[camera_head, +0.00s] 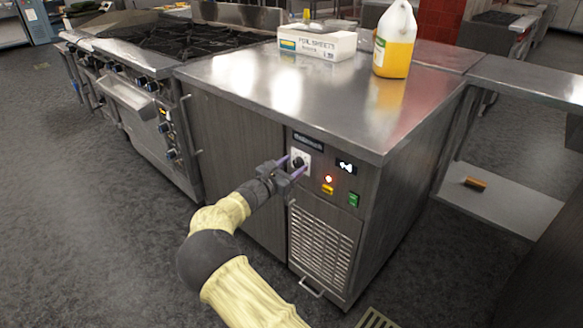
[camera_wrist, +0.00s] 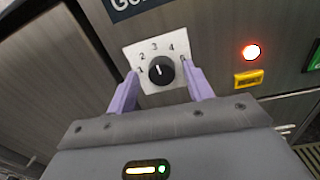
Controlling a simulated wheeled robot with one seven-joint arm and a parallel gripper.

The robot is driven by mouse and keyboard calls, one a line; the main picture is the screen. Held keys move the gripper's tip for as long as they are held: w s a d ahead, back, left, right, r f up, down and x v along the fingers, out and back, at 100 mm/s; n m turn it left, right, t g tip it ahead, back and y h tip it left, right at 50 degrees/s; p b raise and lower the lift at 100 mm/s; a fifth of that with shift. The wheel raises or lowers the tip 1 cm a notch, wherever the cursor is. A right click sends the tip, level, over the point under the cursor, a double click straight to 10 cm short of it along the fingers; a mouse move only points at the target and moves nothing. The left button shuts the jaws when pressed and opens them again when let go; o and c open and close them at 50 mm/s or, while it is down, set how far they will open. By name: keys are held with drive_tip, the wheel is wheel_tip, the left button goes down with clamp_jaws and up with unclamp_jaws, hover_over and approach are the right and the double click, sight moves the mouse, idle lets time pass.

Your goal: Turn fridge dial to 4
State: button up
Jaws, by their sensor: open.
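The fridge dial (camera_wrist: 161,71) is a round black knob on a white plate (camera_wrist: 137,50) with printed numbers, 1 to 4 being readable. Its white mark points up, roughly toward the 3. The dial (camera_head: 298,162) also shows on the upper front panel of the steel fridge unit (camera_head: 241,175) in the head view. My gripper (camera_wrist: 162,74) is open, with one purple finger on each side of the dial. A gap shows between each finger and the knob in the wrist view. The right fingertip covers part of the plate's right edge. My gripper (camera_head: 295,165) reaches the panel in the head view.
A lit red lamp (camera_head: 328,179), a yellow switch (camera_head: 327,189) and a green switch (camera_head: 353,200) sit right of the dial. A vent grille (camera_head: 320,248) is below. A white box (camera_head: 317,45) and a yellow-filled jug (camera_head: 395,45) stand on top. A stove (camera_head: 180,45) adjoins at left.

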drive_tip(key=shift+d, duration=0.25)
drive_tip(key=c, duration=1)
drive_tip(key=shift+o, duration=0.2)
drive_tip(key=shift+a+f+m, duration=0.1)
drive_tip(key=shift+f+m, duration=0.05)
drive_tip(key=shift+m, duration=0.25)
drive_tip(key=shift+f+m+b, duration=0.15)
drive_tip(key=shift+m+b, duration=0.55)
drive_tip(key=shift+m, duration=0.4)
drive_tip(key=m+b, duration=0.2)
drive_tip(key=m, duration=0.3)
drive_tip(key=shift+a, duration=0.1)
drive_tip(key=o, duration=0.9)
drive_tip(key=shift+s, duration=0.1)
drive_tip(key=shift+o, duration=0.3)
drive_tip(key=shift+r, duration=0.2)
